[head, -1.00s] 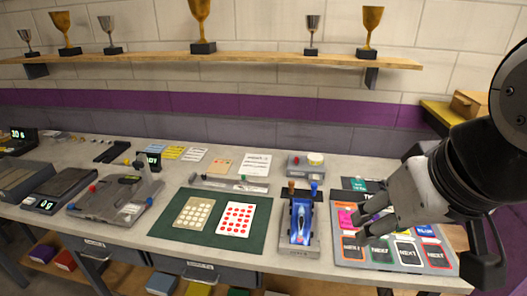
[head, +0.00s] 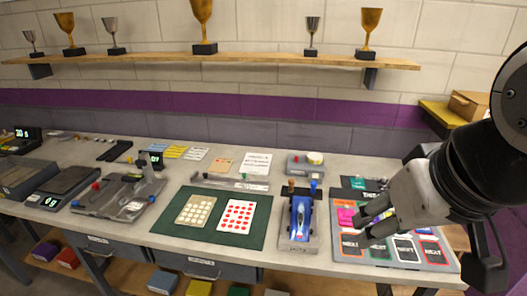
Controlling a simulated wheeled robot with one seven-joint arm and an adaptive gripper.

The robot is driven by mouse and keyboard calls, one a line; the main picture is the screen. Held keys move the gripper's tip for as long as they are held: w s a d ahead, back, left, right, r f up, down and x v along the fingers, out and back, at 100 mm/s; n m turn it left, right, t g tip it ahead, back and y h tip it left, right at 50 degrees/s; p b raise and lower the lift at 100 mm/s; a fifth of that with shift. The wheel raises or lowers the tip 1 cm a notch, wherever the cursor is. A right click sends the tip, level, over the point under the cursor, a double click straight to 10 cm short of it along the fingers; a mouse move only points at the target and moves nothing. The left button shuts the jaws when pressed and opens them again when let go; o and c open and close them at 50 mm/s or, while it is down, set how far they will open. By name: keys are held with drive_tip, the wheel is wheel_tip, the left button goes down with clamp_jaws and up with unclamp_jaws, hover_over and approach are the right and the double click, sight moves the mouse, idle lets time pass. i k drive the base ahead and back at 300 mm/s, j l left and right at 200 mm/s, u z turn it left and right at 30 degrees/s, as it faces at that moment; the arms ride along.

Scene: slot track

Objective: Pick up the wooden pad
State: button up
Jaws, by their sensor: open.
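I cannot tell for sure which thing is the wooden pad. A flat tan piece (head: 222,165) lies at the back middle of the bench, left of a white printed sheet. A beige board with pale dots (head: 196,209) lies on the dark green mat (head: 172,229); its material is unclear. My gripper (head: 364,227) is open at the right, over or just above the board of coloured labels (head: 350,254), well to the right of both. I see nothing clearly held, and my fingers and arm hide part of the label board.
A blue car (head: 300,216) sits on a grey stand (head: 299,243) left of my gripper. A white card with red dots (head: 237,216) lies on the mat. Grey devices (head: 118,199) crowd the left. A shelf (head: 270,57) holds several trophies; a wooden box (head: 468,104) is far right.

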sight(291, 182)
drive_tip(key=i+j, duration=0.15)
drive_tip(key=i, duration=0.35)
drive_tip(key=i+j+z, duration=0.15)
drive_tip(key=i, duration=0.35)
